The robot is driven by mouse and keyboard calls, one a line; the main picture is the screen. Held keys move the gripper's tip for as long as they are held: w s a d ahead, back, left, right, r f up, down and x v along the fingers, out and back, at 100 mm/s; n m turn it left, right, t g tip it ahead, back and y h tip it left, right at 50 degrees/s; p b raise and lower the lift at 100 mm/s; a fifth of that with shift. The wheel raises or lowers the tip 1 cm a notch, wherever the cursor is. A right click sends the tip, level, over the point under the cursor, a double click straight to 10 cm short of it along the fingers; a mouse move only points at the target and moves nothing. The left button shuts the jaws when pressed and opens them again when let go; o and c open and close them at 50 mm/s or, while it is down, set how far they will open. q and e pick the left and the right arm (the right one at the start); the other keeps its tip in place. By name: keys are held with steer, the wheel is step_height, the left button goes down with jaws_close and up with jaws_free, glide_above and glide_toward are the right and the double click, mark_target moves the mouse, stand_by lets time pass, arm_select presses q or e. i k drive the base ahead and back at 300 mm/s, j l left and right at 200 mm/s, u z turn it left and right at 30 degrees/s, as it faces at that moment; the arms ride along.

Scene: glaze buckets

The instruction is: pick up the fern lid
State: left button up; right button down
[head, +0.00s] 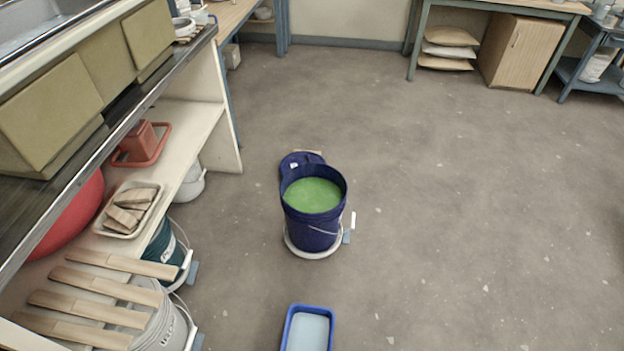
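A dark blue bucket (313,222) full of green glaze (313,195) stands open on the floor near the middle of the head view, on a round white base (303,251). A dark blue round lid (290,165) with a small white mark shows just behind the bucket's upper left rim. The bucket hides much of this lid, and I cannot read its mark or tell what it rests on. Neither of my grippers is in view.
A blue tray (308,330) with pale contents lies on the floor in front. A shelf unit (205,125) on the left holds trays; lidded buckets (165,250) and wooden slats (122,264) are low there. The floor (470,200) to the right is clear.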

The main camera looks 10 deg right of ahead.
mark_target(292, 160)
steer(key=l+z, duration=0.1)
steer(key=z, duration=0.9)
steer(key=i+l, duration=0.2)
steer(key=l, duration=0.2)
steer(key=i+l, duration=0.2)
steer(key=l, duration=0.2)
steer(key=i+l+z, duration=0.1)
steer(key=l, duration=0.3)
steer(key=i+l, duration=0.35)
steer(key=i+u, duration=0.15)
steer(key=i, duration=0.4)
steer(key=i+l+u, duration=0.15)
steer(key=i, duration=0.4)
steer(key=i+l+u, duration=0.15)
steer(key=i, duration=0.35)
steer(key=i+u, duration=0.4)
steer(key=i+l+u, duration=0.1)
steer(key=u, duration=0.35)
steer(key=i+l+u, duration=0.25)
steer(key=i+u, duration=0.15)
steer(key=i+l+u, duration=0.25)
steer(key=u, duration=0.2)
